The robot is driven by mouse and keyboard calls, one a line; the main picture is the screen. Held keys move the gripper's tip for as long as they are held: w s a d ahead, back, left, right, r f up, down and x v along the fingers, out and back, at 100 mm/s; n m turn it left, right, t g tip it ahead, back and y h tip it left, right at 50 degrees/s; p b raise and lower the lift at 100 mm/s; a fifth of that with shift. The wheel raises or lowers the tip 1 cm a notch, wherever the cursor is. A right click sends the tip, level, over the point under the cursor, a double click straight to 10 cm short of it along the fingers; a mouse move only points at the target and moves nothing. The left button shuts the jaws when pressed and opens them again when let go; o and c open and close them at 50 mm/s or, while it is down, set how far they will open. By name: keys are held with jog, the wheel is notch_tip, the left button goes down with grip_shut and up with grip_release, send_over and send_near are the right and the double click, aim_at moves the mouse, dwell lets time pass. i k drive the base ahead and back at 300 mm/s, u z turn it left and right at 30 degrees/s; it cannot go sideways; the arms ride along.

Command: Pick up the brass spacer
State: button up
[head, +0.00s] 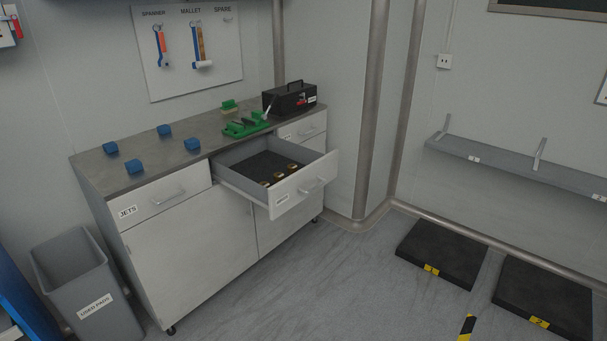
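Three small brass-coloured pieces lie in a row on the dark liner of the open drawer (230,186). They are a near one (265,184), a middle one (278,175) and a far one (291,166). They are too small for me to tell which is the brass spacer or whether they differ. The drawer is pulled out from the grey cabinet (190,255), and its front carries a label too small to read. My gripper is not in view.
The worktop (120,180) holds several blue blocks (192,145), a green vise-like tool (245,126) and a black toolbox (290,98). A grey bin (75,275) stands left. Black floor platforms (440,252) lie right. Floor before the drawer is clear.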

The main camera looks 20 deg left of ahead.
aim_at(291, 168)
jog(key=z, duration=1.15)
jog(key=k, duration=0.15)
jog(key=u, duration=3.25)
jog(key=i, duration=1)
jog(key=u, duration=0.1)
jog(key=k, duration=0.3)
jog(key=u, duration=0.05)
